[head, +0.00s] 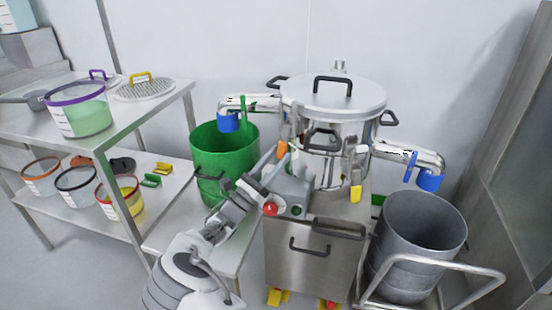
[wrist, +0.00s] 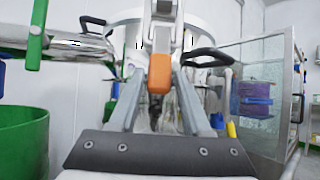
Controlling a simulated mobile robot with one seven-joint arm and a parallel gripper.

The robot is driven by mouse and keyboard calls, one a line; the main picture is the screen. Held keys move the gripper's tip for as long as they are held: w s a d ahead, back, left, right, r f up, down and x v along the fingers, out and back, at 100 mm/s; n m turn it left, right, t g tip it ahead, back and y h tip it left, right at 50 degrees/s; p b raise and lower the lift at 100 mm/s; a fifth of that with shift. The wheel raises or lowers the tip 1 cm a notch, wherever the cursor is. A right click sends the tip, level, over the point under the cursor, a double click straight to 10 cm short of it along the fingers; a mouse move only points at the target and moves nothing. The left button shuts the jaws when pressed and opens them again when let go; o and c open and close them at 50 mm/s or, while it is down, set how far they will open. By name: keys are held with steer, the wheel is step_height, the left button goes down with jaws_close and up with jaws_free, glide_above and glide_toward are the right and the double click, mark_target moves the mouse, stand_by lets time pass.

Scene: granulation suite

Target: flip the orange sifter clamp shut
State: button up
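The orange sifter clamp (head: 282,149) is on the left front side of the steel sifter (head: 333,98), below its lid. Its orange grip sits higher than the yellow grip of the other clamp (head: 356,193). In the wrist view the orange grip (wrist: 160,73) hangs at the end of a steel lever, in the middle of the picture. My gripper (wrist: 157,78) is open, with one finger on each side of the orange grip in this view. I cannot tell whether they touch it or how much depth lies between. In the head view my fingertips are hard to make out.
A green bin (head: 224,150) stands left of the sifter and a grey bin (head: 418,240) right of it. Spouts with blue ends (head: 228,122) reach over both. A box with a red button (head: 270,209) is close to my wrist. A shelf table (head: 130,120) stands left.

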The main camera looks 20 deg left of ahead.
steer(key=shift+o, duration=1.2)
steer(key=shift+s, duration=0.1)
steer(key=p+v, duration=0.2)
steer(key=v, duration=1.5)
steer(key=shift+f, duration=0.2)
